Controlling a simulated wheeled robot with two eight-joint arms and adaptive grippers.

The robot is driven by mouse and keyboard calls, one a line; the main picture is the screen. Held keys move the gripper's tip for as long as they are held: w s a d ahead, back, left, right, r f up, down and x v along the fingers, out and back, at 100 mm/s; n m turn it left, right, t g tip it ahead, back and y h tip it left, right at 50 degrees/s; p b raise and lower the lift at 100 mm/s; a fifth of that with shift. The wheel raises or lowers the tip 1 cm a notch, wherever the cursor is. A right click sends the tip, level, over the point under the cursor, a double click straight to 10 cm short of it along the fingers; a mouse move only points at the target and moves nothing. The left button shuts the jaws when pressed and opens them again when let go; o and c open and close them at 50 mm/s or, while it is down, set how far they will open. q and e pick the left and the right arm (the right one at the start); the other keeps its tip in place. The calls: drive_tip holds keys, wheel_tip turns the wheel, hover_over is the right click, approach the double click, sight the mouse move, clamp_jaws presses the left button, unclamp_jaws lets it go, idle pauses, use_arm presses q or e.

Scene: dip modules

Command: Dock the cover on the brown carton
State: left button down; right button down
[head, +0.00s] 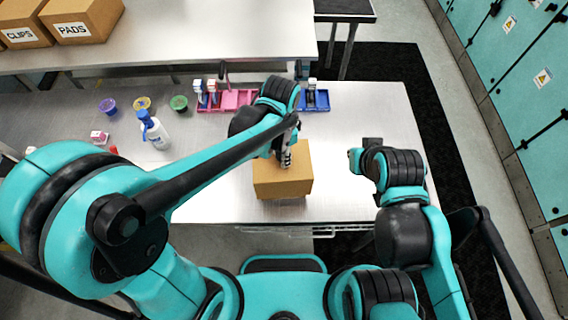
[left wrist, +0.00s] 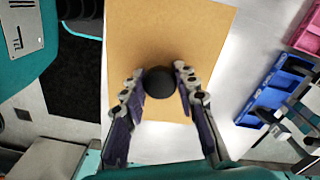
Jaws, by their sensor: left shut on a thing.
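The brown carton (head: 284,189) stands near the front edge of the table, its front face and top showing. My left gripper (head: 286,160) is over its top. In the left wrist view the gripper (left wrist: 160,84) is shut on a round black knob (left wrist: 159,83) that stands on a flat brown cover (left wrist: 170,35). The cover lies flat over the carton; I cannot tell whether it is fully seated or slightly raised. My right gripper (head: 356,160) is apart from the carton, to its right, and its fingers do not show clearly.
A white spray bottle (head: 154,131) and several small cups, one of them green (head: 179,103), stand to the left. A pink tray (head: 230,100) and a blue tray (head: 315,101) lie behind the carton. Boxes marked CLIPS (head: 22,36) and PADS (head: 76,29) sit on the back table.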

use_arm(q)
wheel_tip(320, 180, down, 4)
drive_tip(key=shift+r+b, duration=0.1)
drive_tip(key=shift+b, duration=0.25)
drive_tip(key=shift+f, duration=0.2)
drive_tip(key=shift+f+b, duration=0.3)
drive_tip(key=shift+b, duration=0.05)
drive_tip(key=c, duration=1.2)
unclamp_jaws()
drive_tip(key=shift+r, duration=0.1)
drive_tip(key=shift+o, duration=0.2)
